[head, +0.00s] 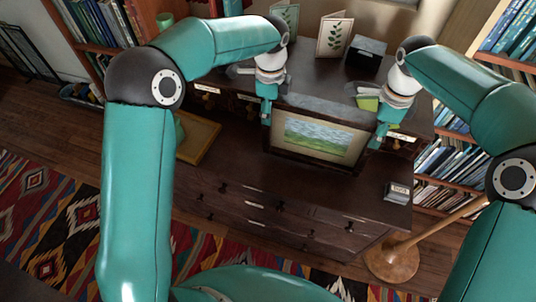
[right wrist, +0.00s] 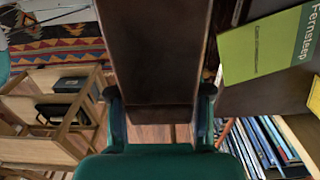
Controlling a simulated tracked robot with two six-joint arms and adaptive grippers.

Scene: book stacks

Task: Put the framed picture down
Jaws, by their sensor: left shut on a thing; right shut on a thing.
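The framed picture (head: 318,138), a green and blue landscape in a dark frame with a pale mat, is upright at the dark wooden dresser (head: 240,185). My left gripper (head: 266,115) is shut on its left side. My right gripper (head: 378,138) is shut on its right side. In the right wrist view, a dark brown part of the frame (right wrist: 155,60) lies between the right gripper's two fingers (right wrist: 160,112). I cannot tell whether the frame's bottom edge touches the dresser's lower top. The picture's back is hidden in the head view.
On the upper tier stand leaf-print cards (head: 334,35) and a dark box (head: 366,52). A wooden tray (head: 199,138) lies left on the lower top; a small labelled box (head: 398,192) sits right. A green book (right wrist: 265,45) is near the right gripper. A round wooden stand (head: 392,260) is on the floor.

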